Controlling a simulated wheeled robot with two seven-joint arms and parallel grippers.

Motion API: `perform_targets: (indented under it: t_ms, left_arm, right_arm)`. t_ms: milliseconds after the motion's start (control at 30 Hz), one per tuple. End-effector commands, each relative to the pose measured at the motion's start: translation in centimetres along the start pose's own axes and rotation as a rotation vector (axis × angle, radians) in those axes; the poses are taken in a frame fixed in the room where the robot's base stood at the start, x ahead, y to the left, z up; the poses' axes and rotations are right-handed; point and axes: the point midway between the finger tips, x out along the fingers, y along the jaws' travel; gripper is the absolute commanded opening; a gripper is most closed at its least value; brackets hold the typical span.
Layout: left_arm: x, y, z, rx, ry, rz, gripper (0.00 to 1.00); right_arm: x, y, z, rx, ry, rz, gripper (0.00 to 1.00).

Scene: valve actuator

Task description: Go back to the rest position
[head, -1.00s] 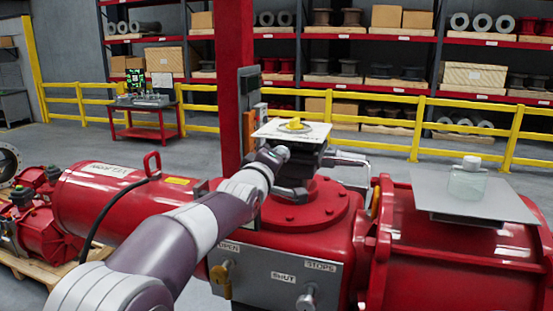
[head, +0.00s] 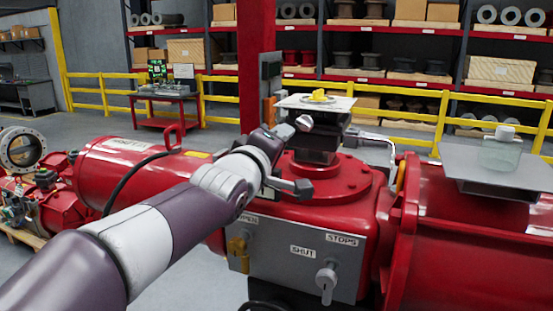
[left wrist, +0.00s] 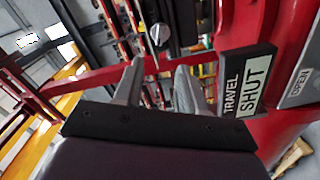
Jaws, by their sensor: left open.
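My left arm comes in from the left in the head view. Its gripper (head: 302,155) is open and empty, with the fingers spread in front of the black block on top of the red valve actuator (head: 345,180). In the left wrist view the two grey fingers (left wrist: 156,85) stand apart with nothing between them. A black-framed "TRAVEL SHUT" sign (left wrist: 247,92) is to the right of them. I cannot tell whether a finger touches the actuator in the head view. My right gripper is not in view.
A white plate (head: 290,102) with a yellow piece (head: 319,96) sits atop the block. A grey panel (head: 290,250) with a yellow handle (head: 238,247) and silver knob (head: 326,281) is below. A clear jar (head: 501,150) stands on a grey plate (head: 455,160) at right.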

Motion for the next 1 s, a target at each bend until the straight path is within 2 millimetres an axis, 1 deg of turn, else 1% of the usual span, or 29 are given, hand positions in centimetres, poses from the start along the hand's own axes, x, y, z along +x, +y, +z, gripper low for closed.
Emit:
perform_targets:
  t_ms: [33, 133, 400, 467, 500, 533, 567, 600, 667, 700, 767, 800, 867, 900, 967, 1000]
  left_arm:
    - [-0.6, 0.0, 0.0, 0.001, 0.001, 0.001, 0.40]
    - [-1.1, 0.0, 0.0, 0.001, 0.000, -0.001, 0.40]
    - [-1.2, 0.1, 0.0, 0.006, 0.000, -0.001, 0.40]
    - [-1.2, -0.1, 0.0, 0.054, -0.002, -0.006, 0.40]
    - [-1.2, -0.5, 0.1, 0.125, -0.007, -0.026, 0.40]
    - [-1.2, -1.7, 0.5, 0.198, -0.022, -0.064, 0.40]
    - [-1.4, -3.7, 1.2, 0.285, -0.054, -0.124, 0.40]
    - [-1.9, -7.0, 2.5, 0.393, -0.112, -0.209, 0.40]
    - [-3.4, -12.8, 4.5, 0.541, -0.221, -0.343, 0.40]
    - [-4.8, -16.8, 5.7, 0.625, -0.305, -0.426, 0.40]
    - [-7.4, -22.5, 7.3, 0.727, -0.441, -0.541, 0.40]
    - [-9.6, -26.0, 8.4, 0.781, -0.538, -0.608, 0.40]
    - [-13.2, -30.8, 10.0, 0.838, -0.689, -0.697, 0.40]
    - [-15.8, -33.6, 11.0, 0.857, -0.786, -0.748, 0.40]
    - [-19.6, -37.1, 12.4, 0.863, -0.918, -0.810, 0.40]
    - [-21.9, -38.9, 13.2, 0.854, -0.991, -0.845, 0.40]
  right_arm:
    - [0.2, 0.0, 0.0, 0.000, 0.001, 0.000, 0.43]
    - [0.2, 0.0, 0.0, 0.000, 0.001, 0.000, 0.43]
    - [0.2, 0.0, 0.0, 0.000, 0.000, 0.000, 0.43]
    - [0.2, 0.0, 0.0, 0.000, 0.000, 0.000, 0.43]
    - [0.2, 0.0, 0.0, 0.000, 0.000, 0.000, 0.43]
    - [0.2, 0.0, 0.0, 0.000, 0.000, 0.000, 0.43]
    - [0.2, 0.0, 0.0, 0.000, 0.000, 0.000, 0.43]
    - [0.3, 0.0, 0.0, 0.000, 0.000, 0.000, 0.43]
    - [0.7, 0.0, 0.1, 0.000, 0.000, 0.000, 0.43]
    - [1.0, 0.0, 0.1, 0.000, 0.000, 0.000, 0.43]
    - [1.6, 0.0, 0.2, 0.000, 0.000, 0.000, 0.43]
    - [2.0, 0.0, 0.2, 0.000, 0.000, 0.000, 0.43]
    - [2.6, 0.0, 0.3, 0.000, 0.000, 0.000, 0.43]
    - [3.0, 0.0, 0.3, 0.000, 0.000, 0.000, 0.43]
    - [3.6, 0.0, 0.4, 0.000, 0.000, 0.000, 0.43]
    - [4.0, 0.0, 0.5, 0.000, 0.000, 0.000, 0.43]
